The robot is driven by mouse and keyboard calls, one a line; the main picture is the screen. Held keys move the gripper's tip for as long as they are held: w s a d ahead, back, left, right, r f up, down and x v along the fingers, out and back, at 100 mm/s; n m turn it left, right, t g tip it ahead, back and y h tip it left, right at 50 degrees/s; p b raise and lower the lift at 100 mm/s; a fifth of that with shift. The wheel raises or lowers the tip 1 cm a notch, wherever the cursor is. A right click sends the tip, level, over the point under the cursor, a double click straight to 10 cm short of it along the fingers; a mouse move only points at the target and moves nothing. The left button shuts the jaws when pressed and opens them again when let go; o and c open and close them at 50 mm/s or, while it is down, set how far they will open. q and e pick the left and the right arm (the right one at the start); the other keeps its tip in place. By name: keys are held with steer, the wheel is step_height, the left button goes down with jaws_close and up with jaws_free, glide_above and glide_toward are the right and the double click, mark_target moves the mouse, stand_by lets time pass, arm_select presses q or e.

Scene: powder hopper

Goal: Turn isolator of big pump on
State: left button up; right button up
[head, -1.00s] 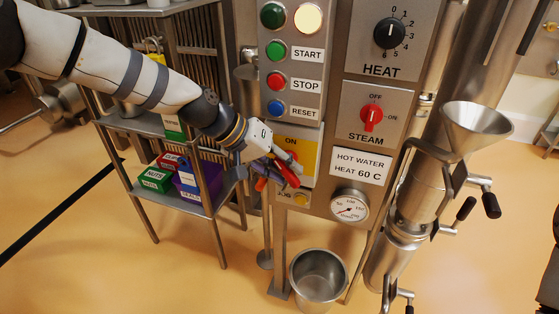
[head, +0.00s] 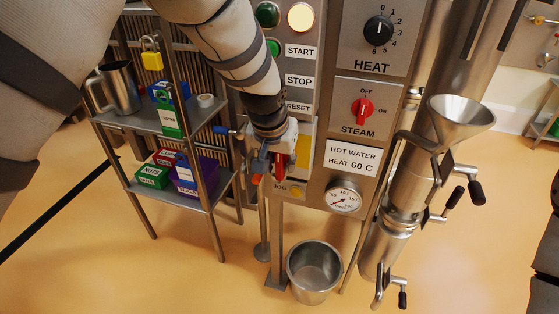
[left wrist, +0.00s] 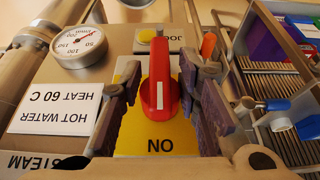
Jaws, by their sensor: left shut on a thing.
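The red isolator handle (left wrist: 158,85) stands on a yellow plate (left wrist: 128,140) in the left wrist view, which shows the panel upside down. Its white line runs upright, in line with the word ON. In the head view the handle (head: 281,167) is partly hidden by my left gripper (head: 270,168), and the plate's ON word is covered. My left gripper (left wrist: 160,95) is shut on the handle, with one dark finger on each side of it. My right gripper is not in view. No label naming the pump is readable.
The STEAM knob (head: 362,111), HEAT knob (head: 378,30) and round gauge (head: 343,197) sit right of the handle. A yellow JOG button (head: 297,190) is just below. A shelf rack (head: 150,120) stands left. A steel bucket (head: 314,272) stands on the floor below.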

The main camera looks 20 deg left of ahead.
arm_select(q)
steer(key=shift+w+r, duration=0.1)
stand_by(0.3)
steer(key=o, duration=0.8)
steer(key=v, duration=1.2)
steer(key=shift+d, duration=0.15)
